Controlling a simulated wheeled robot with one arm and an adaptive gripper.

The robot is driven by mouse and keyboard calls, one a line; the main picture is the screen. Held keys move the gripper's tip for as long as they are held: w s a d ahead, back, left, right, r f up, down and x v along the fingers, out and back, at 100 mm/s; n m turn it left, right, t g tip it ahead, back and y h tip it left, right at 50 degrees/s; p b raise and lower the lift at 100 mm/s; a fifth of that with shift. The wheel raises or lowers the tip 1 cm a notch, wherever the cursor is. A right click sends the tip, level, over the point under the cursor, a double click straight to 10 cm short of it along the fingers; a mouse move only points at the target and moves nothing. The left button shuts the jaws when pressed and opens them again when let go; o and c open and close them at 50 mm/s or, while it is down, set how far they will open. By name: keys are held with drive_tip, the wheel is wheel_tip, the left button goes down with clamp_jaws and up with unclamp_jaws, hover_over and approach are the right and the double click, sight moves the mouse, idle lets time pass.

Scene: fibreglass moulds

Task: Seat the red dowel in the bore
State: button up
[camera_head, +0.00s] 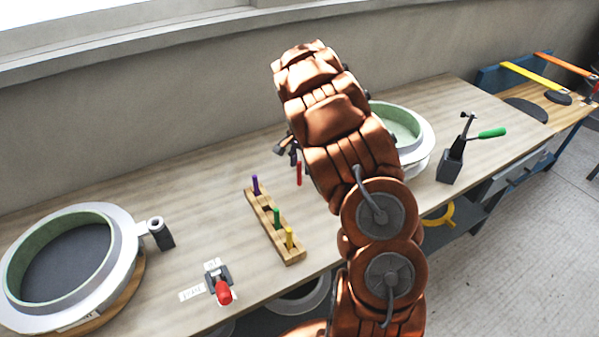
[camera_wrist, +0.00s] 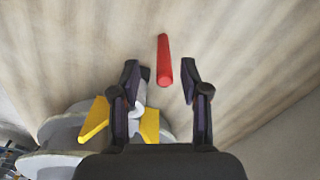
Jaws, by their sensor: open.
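The red dowel (camera_head: 299,173) looks upright above bare table, just below my gripper (camera_head: 288,148), which is partly hidden by my arm in the head view. In the wrist view, the red dowel (camera_wrist: 163,58) lies between and just ahead of the fingertips of my gripper (camera_wrist: 160,75), with gaps on both sides. The gripper is open and empty. A grey collar with a dark round opening (camera_head: 156,223), perhaps the bore, sits beside the left mould. I cannot tell whether the dowel's foot stands in anything.
A wooden rack (camera_head: 292,257) holds purple, green and yellow dowels. A large ring mould (camera_head: 115,265) is at left; another mould (camera_head: 420,133) is behind my arm. A red-handled clamp (camera_head: 223,291) is near the front edge.

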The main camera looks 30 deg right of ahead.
sight(299, 184)
drive_tip(key=shift+w+a+f+p, duration=0.15)
drive_tip(key=shift+f+p, duration=0.5)
drive_tip(key=shift+f, duration=0.65)
drive_tip(key=shift+s+a+f+p, duration=0.1)
drive_tip(key=shift+f+p, duration=0.5)
drive_tip(key=shift+f, duration=0.7)
drive_tip(key=shift+w, duration=0.1)
clamp_jaws()
